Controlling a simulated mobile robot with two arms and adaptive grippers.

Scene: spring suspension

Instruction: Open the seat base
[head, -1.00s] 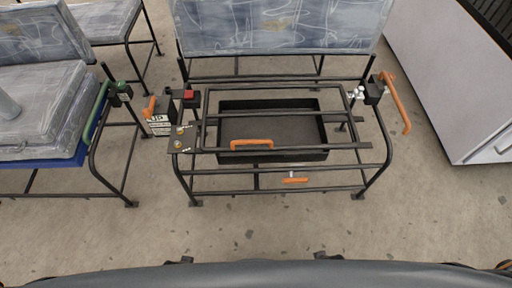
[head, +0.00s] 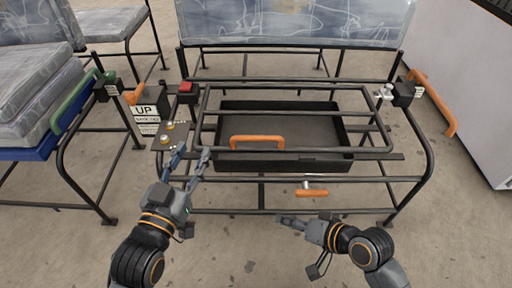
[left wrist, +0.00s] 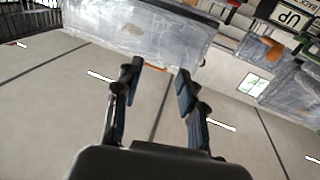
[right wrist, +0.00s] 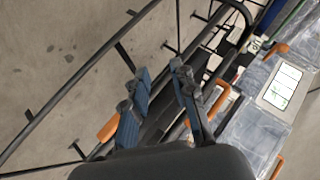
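The seat base is a black tube frame (head: 300,87) with crossbars, lying flat over a black tray (head: 330,163). An orange handle (head: 257,141) sits on its front part. A second orange handle (head: 312,192) hangs on the lower front bar. My left gripper (head: 190,158) is open and empty, at the left front of the frame beside the button plate. Its fingers also show apart in the left wrist view (left wrist: 158,70). My right gripper (head: 303,222) is just below the lower handle, apart from it. The right wrist view shows its fingers apart and empty (right wrist: 160,70).
A plate with buttons (head: 168,135), a sign reading UP (head: 146,112) and a red block (head: 186,90) stand at the left. A long orange lever (head: 434,106) is at the right. Another seat with a green handle (head: 72,104) stands left. The front floor is clear.

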